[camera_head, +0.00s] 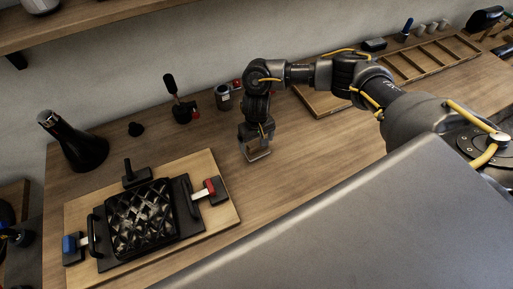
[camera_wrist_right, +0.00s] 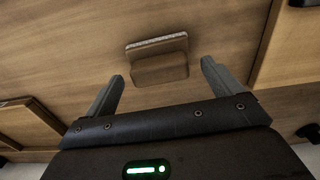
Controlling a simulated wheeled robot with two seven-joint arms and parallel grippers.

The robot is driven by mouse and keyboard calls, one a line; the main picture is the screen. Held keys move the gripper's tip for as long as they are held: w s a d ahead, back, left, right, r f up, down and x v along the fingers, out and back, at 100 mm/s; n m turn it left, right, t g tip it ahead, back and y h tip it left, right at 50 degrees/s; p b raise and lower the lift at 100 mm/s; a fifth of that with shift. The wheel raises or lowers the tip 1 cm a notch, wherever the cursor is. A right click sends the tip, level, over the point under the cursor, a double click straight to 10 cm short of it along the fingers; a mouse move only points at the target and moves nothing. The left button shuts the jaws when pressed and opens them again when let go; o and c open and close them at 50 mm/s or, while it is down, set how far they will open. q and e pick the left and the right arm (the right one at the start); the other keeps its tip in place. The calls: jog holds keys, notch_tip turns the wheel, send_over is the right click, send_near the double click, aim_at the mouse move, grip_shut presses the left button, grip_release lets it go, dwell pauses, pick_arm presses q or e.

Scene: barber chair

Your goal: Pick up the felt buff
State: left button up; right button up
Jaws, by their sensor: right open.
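The felt buff (camera_wrist_right: 158,62) is a small brown block with a pale felt edge. In the right wrist view it lies on the wooden bench just beyond and between the fingertips. My right gripper (camera_wrist_right: 163,72) is open, one finger toward each side of the buff, with nothing held. In the head view my right gripper (camera_head: 256,148) points down at the middle of the bench, and the buff there is mostly hidden by the fingers. I cannot tell whether the fingers touch it. My left gripper is not in view.
A board (camera_head: 226,211) with a black waffle-like plate (camera_head: 142,216) and clamps sits at the left. A black bottle (camera_head: 80,145), a small jar (camera_head: 223,97) and a brush holder (camera_head: 183,110) stand behind. A divided wooden tray (camera_head: 435,58) is at the right.

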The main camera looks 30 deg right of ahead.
notch_tip(320, 180, down, 2)
jog(key=c, duration=1.1)
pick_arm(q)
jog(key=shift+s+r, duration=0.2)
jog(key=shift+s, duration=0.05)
pick_arm(e)
jog(key=shift+r, duration=0.1)
